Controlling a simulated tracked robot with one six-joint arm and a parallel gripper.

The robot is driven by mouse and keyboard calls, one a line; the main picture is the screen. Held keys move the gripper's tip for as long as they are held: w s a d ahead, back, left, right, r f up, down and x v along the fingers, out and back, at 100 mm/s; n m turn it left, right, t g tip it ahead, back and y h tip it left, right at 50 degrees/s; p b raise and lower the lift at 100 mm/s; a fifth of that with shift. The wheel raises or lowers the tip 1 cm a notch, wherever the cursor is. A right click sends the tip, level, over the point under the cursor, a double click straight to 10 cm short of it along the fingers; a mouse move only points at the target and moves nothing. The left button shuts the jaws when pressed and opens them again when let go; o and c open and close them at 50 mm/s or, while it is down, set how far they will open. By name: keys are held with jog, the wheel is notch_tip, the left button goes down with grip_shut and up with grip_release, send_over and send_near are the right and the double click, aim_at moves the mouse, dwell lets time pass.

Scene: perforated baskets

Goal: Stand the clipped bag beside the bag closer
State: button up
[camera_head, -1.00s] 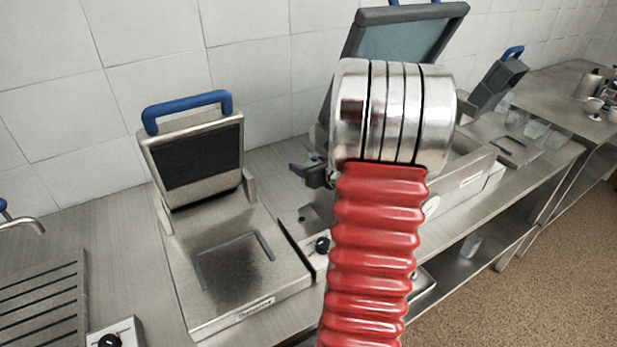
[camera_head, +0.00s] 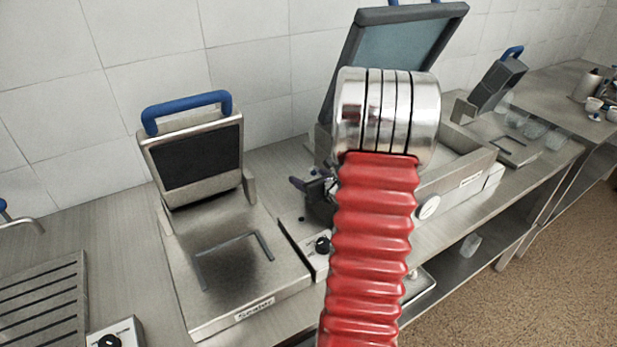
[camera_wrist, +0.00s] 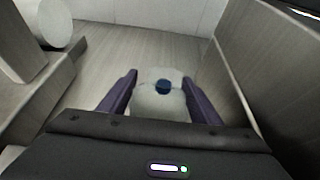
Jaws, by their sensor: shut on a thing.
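In the wrist view, a pale, rounded bag (camera_wrist: 158,107) with a dark blue clip (camera_wrist: 163,87) on top sits between the two purple fingers of my gripper (camera_wrist: 160,78), which is shut on it. The head view shows only part of my gripper, low over the counter beside the left machine; my arm hides the bag there. That left machine (camera_head: 240,290) has a raised lid, a blue handle and a front label that seems to read "Sealer", so it looks like the bag closer. I cannot tell whether the bag touches the counter.
A larger open-lidded machine (camera_head: 470,168) with a dial stands right of my arm. A smaller lidded machine (camera_head: 497,84) is farther right. Clear containers (camera_head: 535,130) stand near it. A slotted drainer (camera_head: 40,305) lies at left. Bare counter (camera_wrist: 150,50) shows beyond the bag between metal walls.

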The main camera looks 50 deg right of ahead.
jog(key=o, duration=1.2)
jog(key=v, duration=1.2)
